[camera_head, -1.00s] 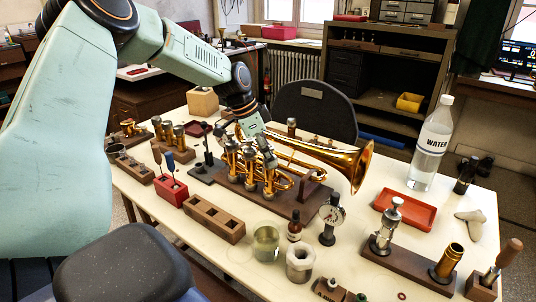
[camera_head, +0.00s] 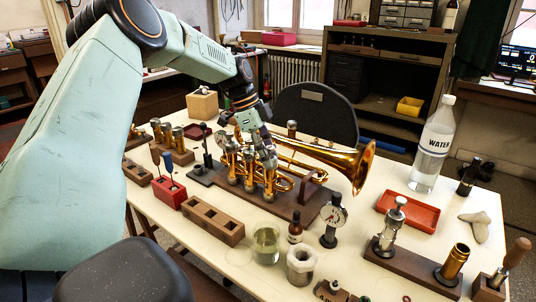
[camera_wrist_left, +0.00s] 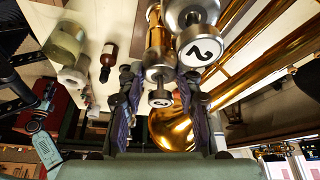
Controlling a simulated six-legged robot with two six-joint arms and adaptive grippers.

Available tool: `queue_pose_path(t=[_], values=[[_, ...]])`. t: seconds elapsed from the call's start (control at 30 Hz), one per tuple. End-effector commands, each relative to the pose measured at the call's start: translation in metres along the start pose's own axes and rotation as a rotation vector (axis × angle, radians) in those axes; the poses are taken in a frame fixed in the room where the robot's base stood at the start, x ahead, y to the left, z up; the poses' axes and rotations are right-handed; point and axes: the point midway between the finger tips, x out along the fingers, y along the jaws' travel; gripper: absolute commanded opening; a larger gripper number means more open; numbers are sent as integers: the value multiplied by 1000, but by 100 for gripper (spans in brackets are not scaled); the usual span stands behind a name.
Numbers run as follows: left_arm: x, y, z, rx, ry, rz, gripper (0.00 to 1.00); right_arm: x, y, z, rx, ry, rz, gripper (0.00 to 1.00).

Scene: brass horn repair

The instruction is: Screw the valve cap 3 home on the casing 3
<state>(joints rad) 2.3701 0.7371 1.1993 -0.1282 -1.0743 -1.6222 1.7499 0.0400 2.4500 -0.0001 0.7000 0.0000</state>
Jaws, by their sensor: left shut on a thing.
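The brass horn (camera_head: 335,160) lies on a dark wooden board (camera_head: 310,207), its bell to the right and its valve casings upright. Casing 3 (camera_head: 270,185) is the rightmost of the three in the head view. My left gripper (camera_head: 266,154) is over it, pointing down. In the left wrist view, the fingers (camera_wrist_left: 158,78) are shut around the silver valve cap 3 (camera_wrist_left: 158,70), with a small numbered button (camera_wrist_left: 160,98) between them. The cap appears seated over the casing; its thread is hidden. The neighbouring button marked 2 (camera_wrist_left: 201,49) is close beside the fingers. My right gripper is out of view.
A wooden block (camera_head: 213,219) and red tool holder (camera_head: 169,191) stand left. A red tray (camera_head: 408,211) and water bottle (camera_head: 432,150) stand right.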

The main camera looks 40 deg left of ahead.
Motion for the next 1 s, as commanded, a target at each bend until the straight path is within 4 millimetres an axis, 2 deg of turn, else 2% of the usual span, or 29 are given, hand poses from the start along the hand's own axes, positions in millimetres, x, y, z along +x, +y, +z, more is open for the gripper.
queue_pose_path(t=[0.2,0.23,0.5,0.83,1.0], values=[[1,-1,1,80,-4,35,0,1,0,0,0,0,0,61],[1,0,1,86,-2,37,36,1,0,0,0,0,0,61],[0,0,0,81,0,35,59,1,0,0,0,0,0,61],[-1,0,0,80,0,33,61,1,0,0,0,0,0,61],[-19,-2,0,81,1,30,61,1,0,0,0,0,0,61]])
